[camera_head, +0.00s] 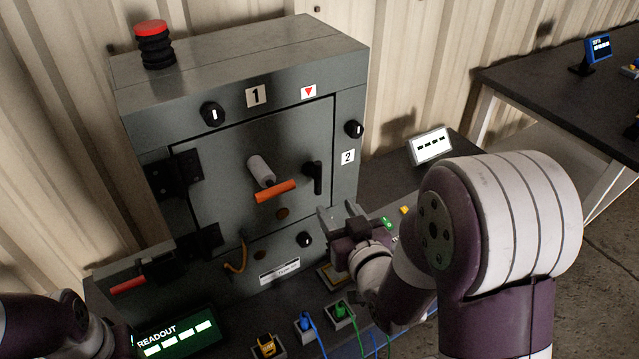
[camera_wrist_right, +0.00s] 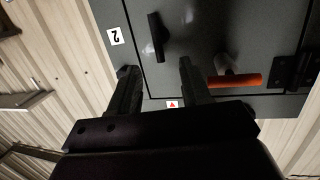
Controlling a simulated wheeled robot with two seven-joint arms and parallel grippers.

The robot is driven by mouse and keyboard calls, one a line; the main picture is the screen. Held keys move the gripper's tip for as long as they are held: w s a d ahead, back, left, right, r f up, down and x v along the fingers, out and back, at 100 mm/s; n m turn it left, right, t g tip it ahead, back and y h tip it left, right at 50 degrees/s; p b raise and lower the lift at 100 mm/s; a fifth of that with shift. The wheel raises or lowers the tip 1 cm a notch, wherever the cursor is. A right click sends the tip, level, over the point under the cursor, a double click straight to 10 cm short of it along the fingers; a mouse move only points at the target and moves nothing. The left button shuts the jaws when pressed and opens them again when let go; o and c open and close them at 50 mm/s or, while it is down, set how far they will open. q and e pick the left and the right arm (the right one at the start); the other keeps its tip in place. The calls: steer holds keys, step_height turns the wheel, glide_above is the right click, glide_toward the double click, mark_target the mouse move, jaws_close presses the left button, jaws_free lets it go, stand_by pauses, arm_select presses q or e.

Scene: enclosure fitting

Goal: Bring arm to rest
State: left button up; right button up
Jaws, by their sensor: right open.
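My right gripper (camera_head: 338,213) is in front of the lower right part of a grey metal enclosure (camera_head: 200,75). Its two fingers stand apart with nothing between them; they also show in the right wrist view (camera_wrist_right: 157,78). The enclosure's door (camera_head: 225,160) appears closed. It carries a white cylinder with an orange handle (camera_head: 275,191) and a black lever handle (camera_head: 313,178). In the right wrist view the orange handle (camera_wrist_right: 235,81) and black lever (camera_wrist_right: 156,37) lie beyond the fingers, apparently untouched.
A red button (camera_head: 151,29) stands on top of the enclosure. In front are a readout display (camera_head: 178,334) and several small sockets with blue and green plugs (camera_head: 340,309). A white display (camera_head: 430,146) stands at right. Another dark table (camera_head: 540,85) is farther right.

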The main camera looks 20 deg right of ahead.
steer(key=s+f+g+p, duration=0.1)
steer(key=s+f+g, duration=0.4)
steer(key=f+g, duration=0.35)
steer(key=s+a+r+n+g+p, duration=0.1)
steer(key=s+a+r+g+p, duration=0.2)
steer(key=a+r+g+p, duration=0.1)
steer(key=shift+s+a+r+g+y+p, duration=0.35)
steer(key=shift+r+g, duration=0.2)
steer(key=shift+g, duration=0.6)
steer(key=shift+d, duration=0.1)
